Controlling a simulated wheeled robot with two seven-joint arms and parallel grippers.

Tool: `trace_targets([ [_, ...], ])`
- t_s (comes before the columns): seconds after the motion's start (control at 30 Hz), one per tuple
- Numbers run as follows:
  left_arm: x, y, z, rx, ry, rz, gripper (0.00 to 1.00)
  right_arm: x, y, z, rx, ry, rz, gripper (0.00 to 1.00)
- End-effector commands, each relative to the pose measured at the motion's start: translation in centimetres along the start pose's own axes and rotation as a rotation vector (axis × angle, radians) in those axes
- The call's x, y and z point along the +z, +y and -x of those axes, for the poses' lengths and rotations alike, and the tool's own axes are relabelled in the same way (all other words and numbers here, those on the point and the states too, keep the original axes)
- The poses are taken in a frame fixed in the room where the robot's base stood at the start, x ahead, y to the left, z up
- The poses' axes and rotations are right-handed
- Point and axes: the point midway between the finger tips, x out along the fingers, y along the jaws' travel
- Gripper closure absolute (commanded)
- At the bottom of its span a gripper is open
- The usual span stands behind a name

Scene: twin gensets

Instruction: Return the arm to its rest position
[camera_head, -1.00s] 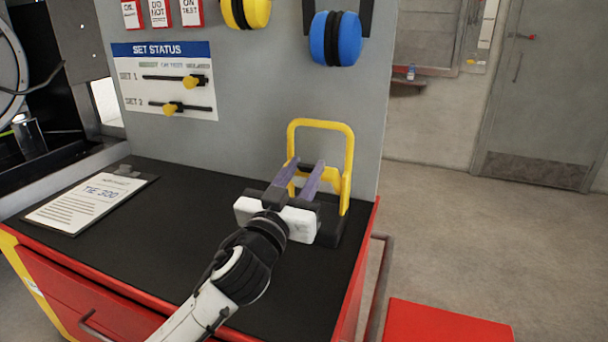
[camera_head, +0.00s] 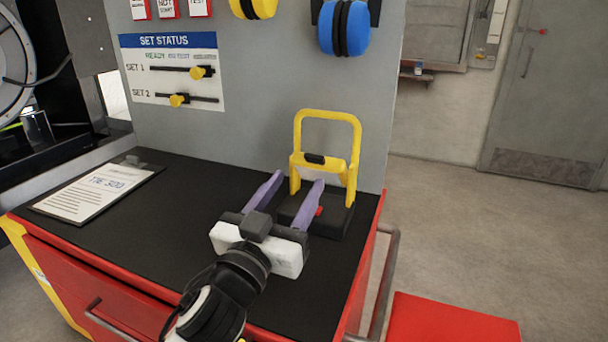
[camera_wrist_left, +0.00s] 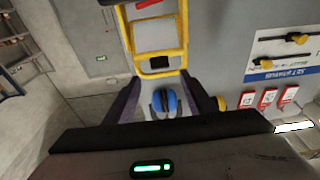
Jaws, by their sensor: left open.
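My left gripper (camera_head: 293,187) is open and empty above the black bench top, its two purple fingers spread and pointing away from me. It also shows in the wrist view (camera_wrist_left: 166,95). Just beyond the fingertips stands a yellow frame-shaped handle (camera_head: 357,145) on a black base with a small red part. The gripper appears clear of the handle, though the right finger overlaps the base in the head view. In the wrist view the yellow handle (camera_wrist_left: 183,30) lies ahead of the fingers. My right gripper is in neither view.
A clipboard (camera_head: 95,192) lies on the bench at left. A grey panel behind carries a set status board (camera_head: 172,97) with yellow sliders and blue ear defenders (camera_head: 344,28). A red surface (camera_head: 450,320) is at lower right, with open floor beyond.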

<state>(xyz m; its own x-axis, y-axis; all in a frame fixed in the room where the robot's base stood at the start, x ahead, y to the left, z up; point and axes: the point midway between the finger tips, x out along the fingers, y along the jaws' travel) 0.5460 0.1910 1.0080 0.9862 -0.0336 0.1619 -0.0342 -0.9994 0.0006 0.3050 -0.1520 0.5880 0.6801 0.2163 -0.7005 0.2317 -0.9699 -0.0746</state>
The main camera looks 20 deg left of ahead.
Motion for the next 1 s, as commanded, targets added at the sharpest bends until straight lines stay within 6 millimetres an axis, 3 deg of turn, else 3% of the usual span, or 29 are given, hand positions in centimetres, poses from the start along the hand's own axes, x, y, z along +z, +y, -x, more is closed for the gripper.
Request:
trace_targets([
  [0.2, 0.0, 0.0, 2.1, 0.000, 0.000, 0.001, 0.50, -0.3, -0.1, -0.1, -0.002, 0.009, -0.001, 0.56],
  [0.7, -0.1, 0.0, 2.2, 0.000, 0.000, 0.000, 0.50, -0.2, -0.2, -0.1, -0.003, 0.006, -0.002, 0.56],
  [1.0, -5.0, 0.0, 1.4, 0.000, 0.000, 0.000, 0.50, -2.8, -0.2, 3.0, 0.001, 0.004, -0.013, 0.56],
])
